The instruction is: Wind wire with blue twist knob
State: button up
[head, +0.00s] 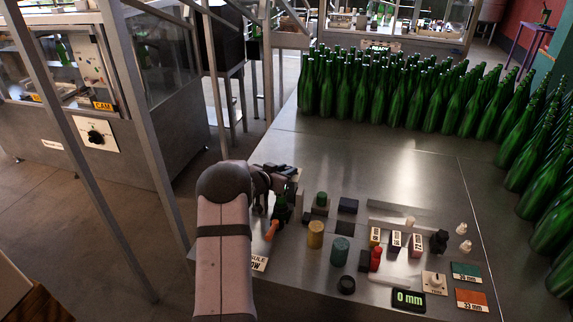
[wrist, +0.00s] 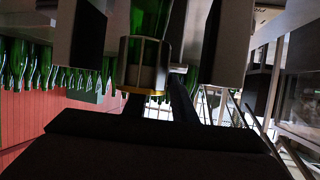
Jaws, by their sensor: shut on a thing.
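My gripper (head: 284,178) is at the left of the steel table, above a dark green item (head: 281,209). The gripper is shut on what looks like this bottle; the exact contact is hard to see. I cannot make out a wire or a clearly blue twist knob. A teal cylinder (head: 341,251) and a yellow cylinder (head: 315,234) stand on the table right of the gripper.
An orange-handled item (head: 271,230) lies just below the gripper. Several small boxes (head: 395,240), a red bottle-shaped piece (head: 376,259), a white knob panel (head: 434,283) and a "0 mm" display (head: 408,299) lie to the right. Many green bottles (head: 390,90) line the back and right. The mid-table is clear.

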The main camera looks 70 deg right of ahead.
jog(key=shift+w+d+r+m+g+p, duration=0.15)
jog(key=shift+r+m+g+p, duration=0.4)
jog(key=shift+p, duration=0.4)
jog(key=shift+f+m+g+y+p, duration=0.3)
jog(key=shift+m+g+p, duration=0.1)
jog(key=shift+g, duration=0.15)
jog(key=o, duration=0.9)
jog(key=shift+o, duration=0.7)
jog(key=shift+f, duration=0.15)
notch_tip(320, 180, up, 10)
jog(key=b, duration=0.3)
